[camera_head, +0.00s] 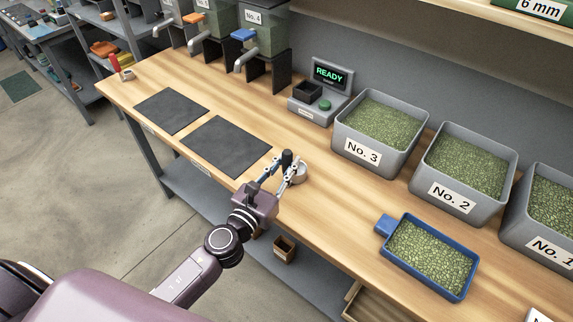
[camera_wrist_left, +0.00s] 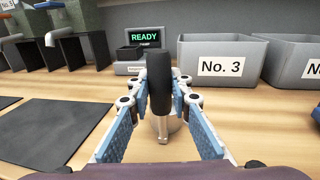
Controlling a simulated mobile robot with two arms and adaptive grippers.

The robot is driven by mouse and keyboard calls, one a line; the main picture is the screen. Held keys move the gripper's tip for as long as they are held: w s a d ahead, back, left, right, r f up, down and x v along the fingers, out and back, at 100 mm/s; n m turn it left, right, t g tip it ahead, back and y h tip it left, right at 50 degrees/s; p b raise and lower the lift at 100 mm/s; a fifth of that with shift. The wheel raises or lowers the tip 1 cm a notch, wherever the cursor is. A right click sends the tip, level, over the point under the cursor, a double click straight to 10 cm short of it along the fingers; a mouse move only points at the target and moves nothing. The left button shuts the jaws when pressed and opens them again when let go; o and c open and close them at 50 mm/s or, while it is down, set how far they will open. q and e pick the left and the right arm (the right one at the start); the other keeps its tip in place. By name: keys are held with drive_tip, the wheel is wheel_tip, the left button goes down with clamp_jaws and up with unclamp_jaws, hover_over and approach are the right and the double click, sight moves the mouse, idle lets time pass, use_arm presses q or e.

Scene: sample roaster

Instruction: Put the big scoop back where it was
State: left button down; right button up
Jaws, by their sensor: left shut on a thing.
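My left gripper (camera_head: 277,178) is over the bench (camera_head: 330,218), to the right of the nearer dark mat (camera_head: 226,147). It is shut on a scoop with a black handle (camera_head: 287,158) and a small metal bowl (camera_head: 300,173). In the left wrist view the black handle (camera_wrist_left: 159,85) stands upright between the fingers (camera_wrist_left: 160,112). The metal part below the handle (camera_wrist_left: 161,130) is partly hidden by the fingers. I cannot tell whether the bowl touches the bench. No other scoop is clearly visible. My right gripper is not in view.
Grey bins of green beans, No. 3 (camera_head: 363,157), No. 2 (camera_head: 452,196) and No. 1 (camera_head: 540,245), line the back right. A blue tray of beans (camera_head: 384,228) lies in front. A READY display unit (camera_head: 311,112) stands behind. A farther dark mat (camera_head: 171,111) lies left.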

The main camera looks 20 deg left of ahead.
use_arm(q)
drive_tip(key=shift+f, duration=0.15)
drive_tip(key=c, duration=1.8)
unclamp_jaws()
drive_tip(key=shift+o, duration=0.2)
drive_tip(key=s+a+b, duration=0.2)
drive_tip(key=s+b, duration=0.2)
drive_tip(key=s, duration=0.7)
drive_tip(key=shift+s+r+b, duration=0.2)
drive_tip(key=shift+s+b, duration=0.1)
drive_tip(key=shift+s, duration=0.1)
drive_tip(key=shift+a, duration=0.2)
